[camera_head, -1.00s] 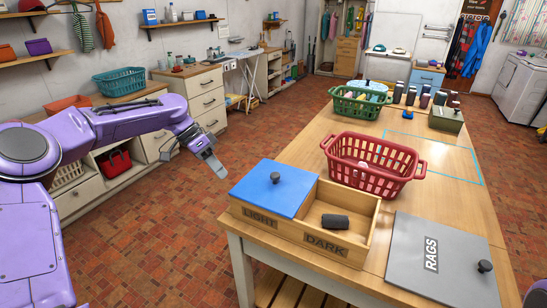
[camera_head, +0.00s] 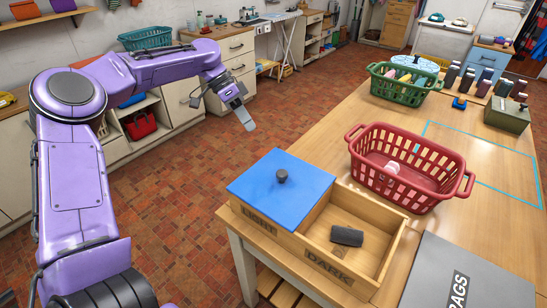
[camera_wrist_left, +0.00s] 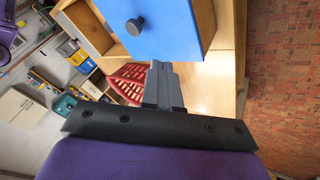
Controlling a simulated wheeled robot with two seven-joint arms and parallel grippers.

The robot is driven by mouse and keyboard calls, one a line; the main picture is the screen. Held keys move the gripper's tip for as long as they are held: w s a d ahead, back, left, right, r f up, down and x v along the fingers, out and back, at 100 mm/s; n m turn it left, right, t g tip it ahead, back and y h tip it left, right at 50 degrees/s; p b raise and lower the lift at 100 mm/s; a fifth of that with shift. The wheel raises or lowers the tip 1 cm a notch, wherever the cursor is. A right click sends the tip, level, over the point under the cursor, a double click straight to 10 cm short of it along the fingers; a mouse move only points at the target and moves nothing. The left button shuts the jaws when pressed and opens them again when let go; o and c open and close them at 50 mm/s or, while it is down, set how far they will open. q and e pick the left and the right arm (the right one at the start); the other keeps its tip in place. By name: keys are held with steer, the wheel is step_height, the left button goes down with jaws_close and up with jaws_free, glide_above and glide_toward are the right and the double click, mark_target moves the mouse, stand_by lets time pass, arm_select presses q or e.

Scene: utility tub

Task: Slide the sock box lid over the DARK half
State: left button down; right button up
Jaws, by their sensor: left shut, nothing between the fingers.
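The wooden sock box (camera_head: 300,244) stands at the table's near left corner, with a LIGHT half on the left and a DARK half on the right. The blue lid (camera_head: 262,190) with a dark knob (camera_head: 281,176) covers the LIGHT half. The DARK half is open and holds a dark rolled sock (camera_head: 347,236). My left gripper (camera_head: 246,121) is shut and empty, in the air beyond the table's left edge, apart from the lid. The left wrist view shows the shut fingers (camera_wrist_left: 162,82) with the blue lid (camera_wrist_left: 155,25) beyond them. My right gripper is not in view.
A red basket (camera_head: 408,178) stands just behind the box. A grey RAGS panel (camera_head: 470,275) lies to its right. A green basket (camera_head: 402,87), several dark bottles and an olive box (camera_head: 507,115) are farther back. Floor shows left of the table.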

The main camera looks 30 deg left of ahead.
arm_select(q)
steer(key=p, duration=0.2)
glide_toward(272, 173)
steer(key=w+d+f, duration=0.2)
steer(key=shift+w+d, duration=0.25)
steer(key=shift+w, duration=0.05)
steer(key=d, duration=0.1)
steer(key=s+d, duration=0.1)
steer(key=d+p, duration=0.1)
steer(key=shift+s+f, duration=0.25)
steer(key=shift+f, duration=0.05)
steer(key=shift+s+d, duration=0.2)
steer(key=shift+s, duration=0.05)
steer(key=shift+f, duration=0.1)
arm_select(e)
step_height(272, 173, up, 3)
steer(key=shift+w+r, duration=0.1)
arm_select(q)
steer(key=shift+w, duration=0.1)
